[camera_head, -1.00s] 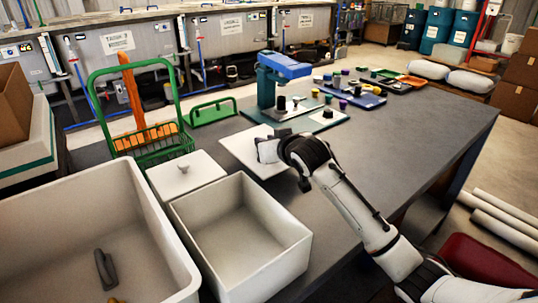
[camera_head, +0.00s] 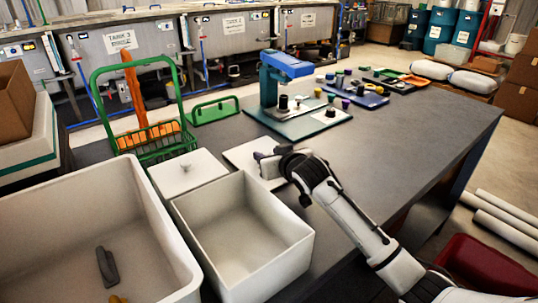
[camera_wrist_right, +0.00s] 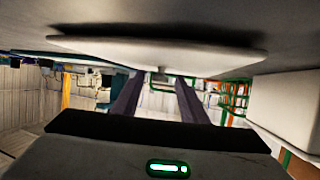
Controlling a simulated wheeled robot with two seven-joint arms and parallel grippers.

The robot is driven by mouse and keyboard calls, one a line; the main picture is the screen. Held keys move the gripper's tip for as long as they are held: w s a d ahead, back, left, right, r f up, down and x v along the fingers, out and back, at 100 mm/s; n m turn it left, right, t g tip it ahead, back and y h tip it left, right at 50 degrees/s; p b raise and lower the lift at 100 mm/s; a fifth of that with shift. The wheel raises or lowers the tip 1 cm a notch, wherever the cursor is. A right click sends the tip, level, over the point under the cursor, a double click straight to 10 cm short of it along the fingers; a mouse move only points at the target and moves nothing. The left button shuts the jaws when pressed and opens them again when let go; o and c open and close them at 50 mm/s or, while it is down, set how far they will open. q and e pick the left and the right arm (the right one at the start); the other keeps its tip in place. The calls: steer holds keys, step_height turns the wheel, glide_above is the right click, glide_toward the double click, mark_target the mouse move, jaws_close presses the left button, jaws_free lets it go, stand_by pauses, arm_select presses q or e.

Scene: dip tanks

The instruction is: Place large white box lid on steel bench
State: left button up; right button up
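The large white box lid (camera_head: 240,155) lies flat on the dark grey bench (camera_head: 400,150), behind the open white box (camera_head: 240,235). My right gripper (camera_head: 265,158) is low over the lid's right part and hides some of it. In the right wrist view, the picture is inverted, and the lid (camera_wrist_right: 160,47) shows as a pale slab against the bench with its small knob (camera_wrist_right: 160,75) pointing down in the picture. The two dark fingers of my right gripper (camera_wrist_right: 160,88) stand apart on either side of the knob, with a gap visible around it. My left gripper is not in view.
A green basket (camera_head: 165,145), a blue press (camera_head: 285,75) and a large pale tub (camera_head: 165,215) are nearby. The bench's right half is mostly clear.

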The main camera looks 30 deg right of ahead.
steer(key=shift+r, duration=0.2)
steer(key=v, duration=1.2)
steer(key=shift+p, duration=0.35)
